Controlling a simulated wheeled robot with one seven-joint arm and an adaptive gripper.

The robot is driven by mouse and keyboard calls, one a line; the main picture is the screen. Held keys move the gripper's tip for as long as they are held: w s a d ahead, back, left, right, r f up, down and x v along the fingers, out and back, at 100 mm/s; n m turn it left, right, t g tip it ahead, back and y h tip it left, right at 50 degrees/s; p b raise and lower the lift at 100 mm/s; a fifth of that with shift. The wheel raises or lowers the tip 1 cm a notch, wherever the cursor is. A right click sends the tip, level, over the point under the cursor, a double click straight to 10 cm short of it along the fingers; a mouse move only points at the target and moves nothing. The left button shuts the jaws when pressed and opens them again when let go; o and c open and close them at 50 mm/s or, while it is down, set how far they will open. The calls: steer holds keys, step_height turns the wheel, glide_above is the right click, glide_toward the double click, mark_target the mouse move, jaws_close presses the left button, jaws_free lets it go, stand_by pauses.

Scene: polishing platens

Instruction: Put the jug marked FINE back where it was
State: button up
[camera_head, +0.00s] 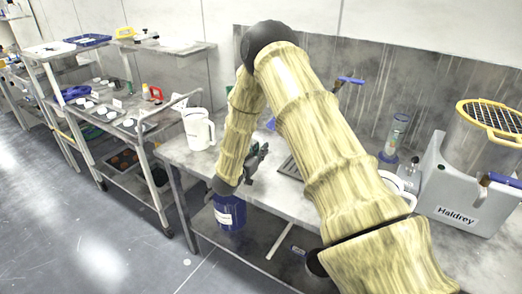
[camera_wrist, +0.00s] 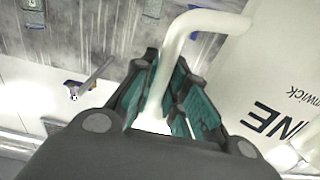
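The jug marked FINE is white; its body (camera_wrist: 285,75) fills the right of the wrist view, with its lettering upside down and the first letters cut off. My gripper (camera_wrist: 168,72) has its teal-padded fingers close on both sides of the jug's white handle (camera_wrist: 184,30), shut on it. In the head view a white jug (camera_head: 198,130) shows at the left end of the counter, beside my forearm. My gripper (camera_head: 256,158) shows dark just right of the forearm, which hides the space between it and that jug. I cannot read that jug's marking or tell whether it is lifted.
The grey counter (camera_head: 180,153) runs along the wall. A blue container (camera_head: 229,212) stands below it. A grey machine marked Haldrey (camera_head: 455,215) and a clear cylinder (camera_head: 396,135) are at the right. Shelved carts (camera_head: 125,125) stand left, with open floor in front.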

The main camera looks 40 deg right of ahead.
steer(key=o, duration=0.4)
steer(key=shift+o, duration=0.2)
steer(key=shift+r, duration=0.2)
steer(key=b+v, duration=0.3)
steer(key=v, duration=0.9)
steer(key=shift+f, duration=0.1)
